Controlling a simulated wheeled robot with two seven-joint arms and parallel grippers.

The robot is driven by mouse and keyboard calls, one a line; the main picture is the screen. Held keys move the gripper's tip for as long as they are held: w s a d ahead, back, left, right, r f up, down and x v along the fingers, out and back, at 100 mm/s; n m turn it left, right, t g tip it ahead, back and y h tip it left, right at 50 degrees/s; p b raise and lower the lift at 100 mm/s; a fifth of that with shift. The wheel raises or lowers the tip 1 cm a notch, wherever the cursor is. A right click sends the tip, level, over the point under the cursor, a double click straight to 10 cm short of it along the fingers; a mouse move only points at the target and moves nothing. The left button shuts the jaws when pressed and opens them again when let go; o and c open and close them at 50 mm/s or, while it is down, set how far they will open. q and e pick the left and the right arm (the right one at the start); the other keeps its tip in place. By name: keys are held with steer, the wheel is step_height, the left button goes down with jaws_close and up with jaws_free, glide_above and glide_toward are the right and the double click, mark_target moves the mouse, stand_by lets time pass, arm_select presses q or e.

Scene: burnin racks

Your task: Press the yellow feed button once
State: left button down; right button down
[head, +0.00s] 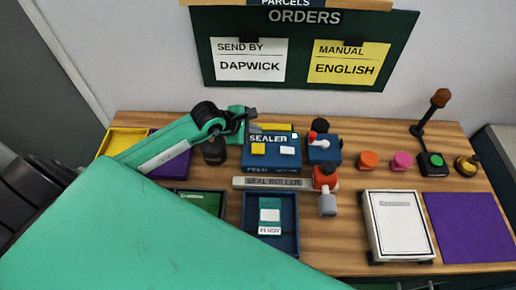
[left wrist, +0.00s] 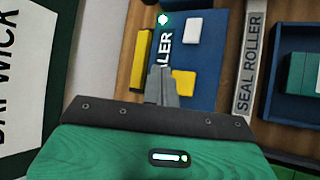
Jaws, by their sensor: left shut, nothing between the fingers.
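The blue sealer (head: 270,165) stands at the middle back of the wooden bench, marked SEALER and FEED. Its top carries the yellow feed button (head: 258,148) on the left and a white button (head: 287,150) on the right. My left gripper (head: 252,112) is shut and empty, at the sealer's back left corner. In the left wrist view, its closed fingertips (left wrist: 162,72) overlap the sealer lettering, just beside the yellow button (left wrist: 183,82). The white button (left wrist: 193,28) is farther off there. I cannot tell the fingers' height above the sealer. My right gripper is not in view.
A yellow bar (left wrist: 143,58) runs along the sealer's back edge. A blue unit with a red knob (head: 323,148) stands close right of it. The SEAL ROLLER strip (head: 272,184) and a blue tray (head: 247,230) lie in front. Orange (head: 368,160) and pink (head: 402,160) buttons are farther right.

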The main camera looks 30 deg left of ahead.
arm_select(q)
steer(key=b, duration=0.3)
glide_above(255, 149)
step_height(255, 149, down, 6)
steer(key=shift+r, duration=0.25)
steer(key=shift+f+b, duration=0.4)
steer(key=shift+f, duration=0.05)
stand_by(0.5)
stand_by(0.7)
steer(key=shift+f, duration=0.1)
